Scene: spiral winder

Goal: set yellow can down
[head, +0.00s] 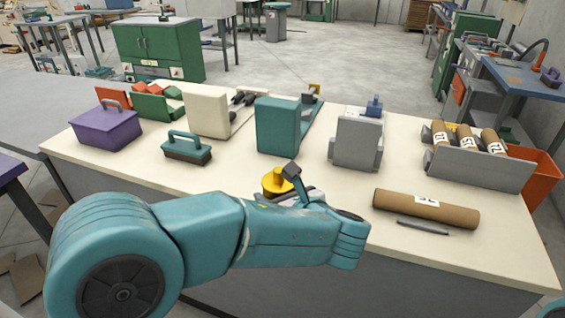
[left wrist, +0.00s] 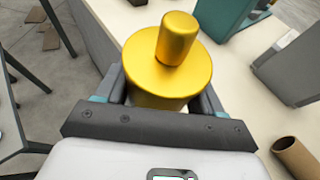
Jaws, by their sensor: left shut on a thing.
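The yellow can (head: 275,181) shows above my left arm near the front of the workbench in the head view. The arm hides its lower part. In the left wrist view the yellow can (left wrist: 168,70) has a wide round top with a thick knob standing on it. My left gripper (head: 288,183) is shut on the can, with a finger on each side of it in the left wrist view (left wrist: 165,92). I cannot tell whether the can's base touches the bench. My right gripper is not in view.
On the cream bench (head: 140,165) stand a teal-handled brush (head: 187,152), a purple box (head: 107,128), a teal holder (head: 280,125) and a grey holder (head: 357,140). A brown cardboard tube (head: 425,208) and a dark pen-like rod (head: 422,227) lie at right. Bench space behind the can is clear.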

